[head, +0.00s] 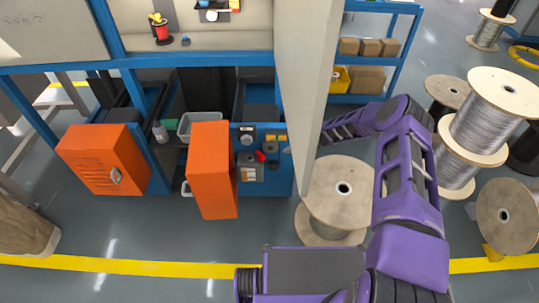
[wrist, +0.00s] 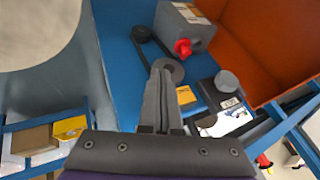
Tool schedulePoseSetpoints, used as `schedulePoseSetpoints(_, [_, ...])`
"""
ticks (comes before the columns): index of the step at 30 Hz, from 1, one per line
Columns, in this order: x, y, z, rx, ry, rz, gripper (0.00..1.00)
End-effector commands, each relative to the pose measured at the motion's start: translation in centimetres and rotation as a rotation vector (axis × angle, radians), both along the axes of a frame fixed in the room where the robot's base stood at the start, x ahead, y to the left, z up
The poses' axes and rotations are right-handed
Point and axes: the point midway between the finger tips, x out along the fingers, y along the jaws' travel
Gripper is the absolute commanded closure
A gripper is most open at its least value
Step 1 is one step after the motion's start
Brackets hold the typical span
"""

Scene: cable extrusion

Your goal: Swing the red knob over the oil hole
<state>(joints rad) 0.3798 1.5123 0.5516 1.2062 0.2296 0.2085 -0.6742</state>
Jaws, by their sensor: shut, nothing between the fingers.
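The red knob (head: 260,156) is on a grey box (head: 250,173) on the blue machine panel. In the wrist view the red knob (wrist: 183,47) sticks out from the side of the grey box (wrist: 187,27). My gripper (wrist: 158,75) is shut and empty, its fingertips in front of the panel beside a round grey disc. The fingertips appear apart from the knob, toward the lower left in that view. The tall pale panel hides my gripper in the head view. I cannot pick out the oil hole for certain.
An open orange door (head: 212,170) stands left of the panel. A tall pale panel (head: 310,70) rises between the machine and my arm. The blue panel also bears a grey cylinder (wrist: 227,82) and a yellow block (wrist: 186,95). A wooden spool (head: 338,190) stands on the floor.

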Motion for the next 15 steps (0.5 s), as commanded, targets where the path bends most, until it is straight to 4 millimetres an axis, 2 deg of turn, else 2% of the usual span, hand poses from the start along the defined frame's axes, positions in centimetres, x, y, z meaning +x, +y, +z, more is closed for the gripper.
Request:
schedulePoseSetpoints(1, [0.3,0.5,-1.0,-0.001,0.001,0.002,1.00])
schedulePoseSetpoints(9, [2.2,2.7,-5.1,-0.001,0.001,0.002,1.00])
schedulePoseSetpoints(13, [3.0,3.5,-6.7,-0.002,0.000,0.002,1.00])
schedulePoseSetpoints(15, [3.3,4.3,-6.9,-0.001,-0.001,0.005,1.00])
